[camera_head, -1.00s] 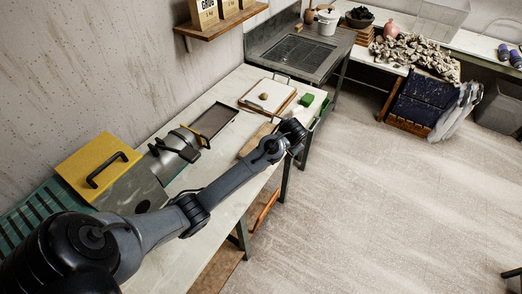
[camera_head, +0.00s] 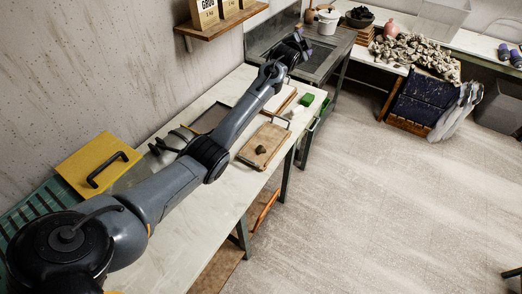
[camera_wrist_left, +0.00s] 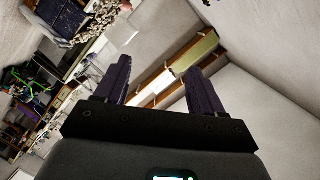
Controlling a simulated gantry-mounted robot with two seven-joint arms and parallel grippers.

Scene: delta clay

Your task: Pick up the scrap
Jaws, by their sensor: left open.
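A small dark lump, which may be the scrap (camera_head: 261,149), lies on a wooden board (camera_head: 254,159) near the table's front edge. My left gripper (camera_head: 299,40) is raised beyond the far end of the table, in front of the metal sink unit, well away from the lump. In the left wrist view the two dark fingers of my left gripper (camera_wrist_left: 158,85) are apart with nothing between them. The scrap does not show in that view. My right gripper is in neither view.
My left arm stretches over the table (camera_head: 212,208) and hides much of a dark tray (camera_head: 208,120). A green block (camera_head: 305,100) sits at the table's far end. A yellow board with a black handle (camera_head: 98,160) lies at left. A wall shelf (camera_head: 220,29) overhangs the back.

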